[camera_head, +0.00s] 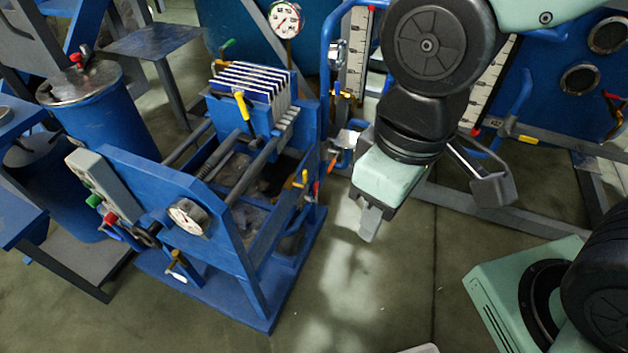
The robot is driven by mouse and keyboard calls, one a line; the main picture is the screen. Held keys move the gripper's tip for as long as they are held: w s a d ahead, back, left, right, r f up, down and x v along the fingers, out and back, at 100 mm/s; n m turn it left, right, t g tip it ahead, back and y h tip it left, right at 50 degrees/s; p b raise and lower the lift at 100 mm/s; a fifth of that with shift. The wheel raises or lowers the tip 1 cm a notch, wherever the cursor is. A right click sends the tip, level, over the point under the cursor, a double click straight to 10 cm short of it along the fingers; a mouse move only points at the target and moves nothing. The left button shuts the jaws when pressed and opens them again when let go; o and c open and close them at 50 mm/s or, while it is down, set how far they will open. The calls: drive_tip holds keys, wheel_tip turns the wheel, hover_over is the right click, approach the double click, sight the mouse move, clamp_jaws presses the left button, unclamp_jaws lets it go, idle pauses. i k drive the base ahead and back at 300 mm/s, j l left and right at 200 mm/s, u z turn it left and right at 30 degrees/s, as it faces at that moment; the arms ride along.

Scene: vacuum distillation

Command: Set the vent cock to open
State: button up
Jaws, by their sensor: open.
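Several small lever-handled cocks show on the blue rig, and I cannot tell which one is the vent cock. A yellow lever (243,105) stands near the stacked plates. A green lever (228,44) is at the back, below left of a gauge. My gripper (370,222) hangs right of the rig, pointing down, open and apart from all the levers. No object shows in it; its fingers overlap in this view.
The blue frame rig (180,190) carries a pressure gauge (187,216) and a grey control box (92,172). A blue cylindrical vessel (98,115) stands at left. A blue panel with round ports (582,79) is at right. The floor (390,290) below my gripper is clear.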

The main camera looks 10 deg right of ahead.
sight(230, 42)
drive_tip(key=i+j+u, duration=0.15)
drive_tip(key=i, duration=0.2)
drive_tip(key=i+j+u, duration=0.15)
drive_tip(key=i, duration=0.2)
drive_tip(key=l+u, duration=0.25)
drive_tip(key=l, duration=0.25)
drive_tip(key=k+l+u, duration=0.1)
drive_tip(key=l+u, duration=0.2)
drive_tip(key=l, duration=0.2)
drive_tip(key=i+l+u, duration=0.2)
drive_tip(key=l, duration=0.15)
drive_tip(key=i+l+u, duration=0.2)
drive_tip(key=l+u, duration=0.2)
drive_tip(key=l, duration=0.3)
